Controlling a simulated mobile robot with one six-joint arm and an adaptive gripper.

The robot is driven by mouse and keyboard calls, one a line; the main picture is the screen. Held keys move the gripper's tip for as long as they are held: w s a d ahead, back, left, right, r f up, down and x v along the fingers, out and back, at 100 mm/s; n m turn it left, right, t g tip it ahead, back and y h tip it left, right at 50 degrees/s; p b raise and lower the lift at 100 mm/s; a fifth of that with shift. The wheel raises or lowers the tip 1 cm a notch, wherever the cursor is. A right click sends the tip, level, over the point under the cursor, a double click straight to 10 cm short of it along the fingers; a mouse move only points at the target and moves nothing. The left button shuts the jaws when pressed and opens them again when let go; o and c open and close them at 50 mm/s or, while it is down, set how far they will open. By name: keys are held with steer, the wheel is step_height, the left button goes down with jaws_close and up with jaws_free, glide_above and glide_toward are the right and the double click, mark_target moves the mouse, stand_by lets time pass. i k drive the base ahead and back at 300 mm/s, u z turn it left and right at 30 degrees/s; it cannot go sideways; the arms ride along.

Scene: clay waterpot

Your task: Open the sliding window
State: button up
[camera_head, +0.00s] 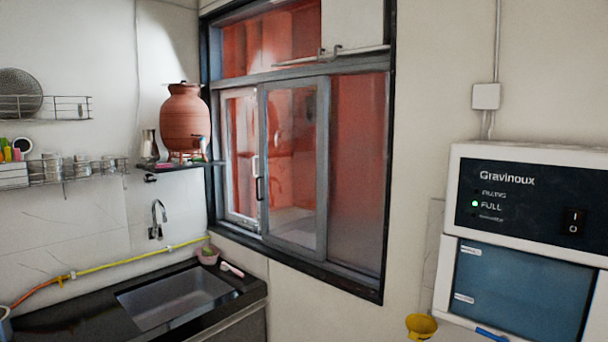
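The sliding window (291,165) sits in a dark frame (325,277) in the wall, right of the sink. A grey-framed sliding pane (322,170) stands in its middle. A dark vertical handle (260,189) is on this pane's left edge. A white-framed part (240,219) with a light handle (254,165) shows to its left. A reddish panel (357,170) fills the right part. I cannot tell which panes overlap or whether there is a gap. My gripper is not in view.
A black counter with a sink (172,298) stands below, left of the window. A clay waterpot (185,119) stands on a small shelf (180,166) beside the frame. A white wall-mounted unit (535,155) is at right. A yellow cup-like object (421,325) is low, right of the window.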

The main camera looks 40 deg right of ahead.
mark_target(322, 82)
steer(key=z, duration=0.9)
steer(key=k, duration=0.7)
steer(key=u, duration=0.35)
steer(key=i, duration=0.65)
steer(key=u, duration=0.85)
steer(key=i, duration=1.5)
steer(key=z, duration=0.15)
